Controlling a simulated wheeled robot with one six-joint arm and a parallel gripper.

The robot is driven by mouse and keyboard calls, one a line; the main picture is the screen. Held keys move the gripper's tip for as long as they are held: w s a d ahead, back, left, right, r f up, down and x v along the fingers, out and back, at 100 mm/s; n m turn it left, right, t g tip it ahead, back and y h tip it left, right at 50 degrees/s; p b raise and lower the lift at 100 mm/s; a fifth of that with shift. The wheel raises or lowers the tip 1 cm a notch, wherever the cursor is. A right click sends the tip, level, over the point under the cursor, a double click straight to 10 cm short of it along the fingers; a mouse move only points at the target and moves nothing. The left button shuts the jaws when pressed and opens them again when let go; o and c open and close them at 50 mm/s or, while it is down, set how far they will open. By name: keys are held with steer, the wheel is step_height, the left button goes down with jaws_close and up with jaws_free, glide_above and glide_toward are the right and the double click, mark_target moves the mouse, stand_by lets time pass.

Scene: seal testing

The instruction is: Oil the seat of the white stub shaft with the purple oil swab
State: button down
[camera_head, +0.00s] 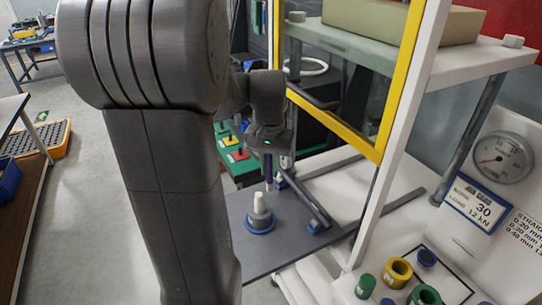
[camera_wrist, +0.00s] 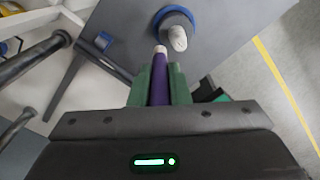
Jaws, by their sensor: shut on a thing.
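The white stub shaft (camera_head: 262,200) stands upright on the dark grey plate (camera_head: 285,258), with a blue ring and grey collar around its base. In the wrist view the white shaft (camera_wrist: 177,38) shows near the top centre. My gripper (camera_wrist: 160,88) is shut on the purple oil swab (camera_wrist: 160,82), which lies between its green fingers. The swab's pale tip (camera_wrist: 160,52) is just beside the shaft in that view; I cannot tell whether they touch. In the head view the swab (camera_head: 268,170) hangs upright from my gripper (camera_head: 268,150), above and near the shaft.
A yellow-edged frame (camera_head: 400,85) stands to the right. Yellow, green and blue rings (camera_head: 397,273) sit at the lower right. A gauge (camera_head: 502,158) is at the far right.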

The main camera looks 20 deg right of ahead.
mark_target(271, 183)
steer(key=shift+s+d+m, duration=0.15)
steer(key=shift+s+m, duration=0.25)
step_height(271, 183, down, 8)
steer(key=b, duration=0.6)
steer(key=shift+f, duration=0.2)
steer(key=shift+a, duration=0.2)
steer(key=shift+s+a+f+b, duration=0.15)
steer(key=shift+a+b, duration=0.05)
steer(key=shift+b, duration=0.1)
steer(key=shift+a, duration=0.1)
steer(key=shift+w+a, duration=0.15)
steer(key=shift+w, duration=0.35)
stand_by(0.3)
